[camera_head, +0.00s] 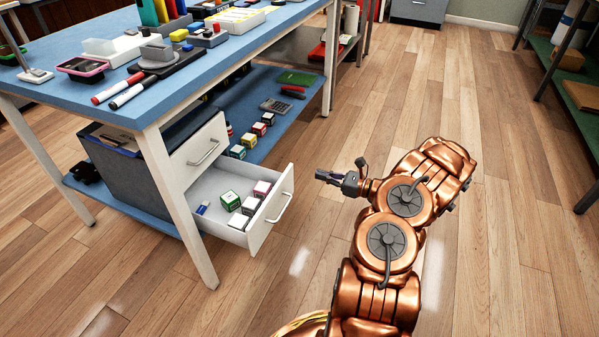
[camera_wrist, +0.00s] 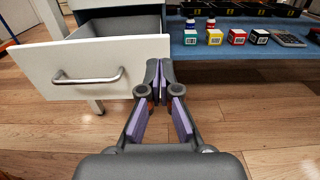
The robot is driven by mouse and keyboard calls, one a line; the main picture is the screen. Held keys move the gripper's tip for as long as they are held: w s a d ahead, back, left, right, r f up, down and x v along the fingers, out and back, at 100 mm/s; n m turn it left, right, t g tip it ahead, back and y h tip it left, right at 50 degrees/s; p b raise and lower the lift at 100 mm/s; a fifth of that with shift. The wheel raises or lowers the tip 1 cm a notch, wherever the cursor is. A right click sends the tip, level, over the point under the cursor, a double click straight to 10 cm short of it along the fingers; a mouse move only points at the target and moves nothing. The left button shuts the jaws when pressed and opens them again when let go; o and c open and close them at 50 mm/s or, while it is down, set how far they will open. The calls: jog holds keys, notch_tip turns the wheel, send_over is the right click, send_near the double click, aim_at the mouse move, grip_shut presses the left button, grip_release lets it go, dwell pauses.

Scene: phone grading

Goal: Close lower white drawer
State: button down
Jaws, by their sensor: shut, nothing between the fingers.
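The lower white drawer (camera_head: 233,199) is pulled out from the grey cabinet under the blue table. It holds a green box, a pink and white box, a white box and a small blue item. Its front with a metal handle (camera_head: 280,208) faces right. In the wrist view the drawer front (camera_wrist: 90,75) and its handle (camera_wrist: 88,76) fill the left side. My gripper (camera_head: 321,175) is apart from the drawer, to the right of its front in the head view. In the wrist view my gripper (camera_wrist: 160,65) is shut and empty, its tips by the front's right edge.
The upper white drawer (camera_head: 203,150) is shut above. A table leg (camera_head: 180,205) stands beside the drawers. The lower blue shelf (camera_head: 265,135) carries several small coloured boxes and a calculator (camera_head: 275,106). Wooden floor (camera_head: 430,80) is clear around my arm; a green rack stands far right.

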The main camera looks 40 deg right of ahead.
aim_at(292, 166)
jog(key=b+x, duration=0.2)
jog(key=x, duration=0.6)
jog(key=shift+b, duration=0.35)
jog(key=shift+w+a, duration=0.1)
jog(key=shift+w, duration=0.05)
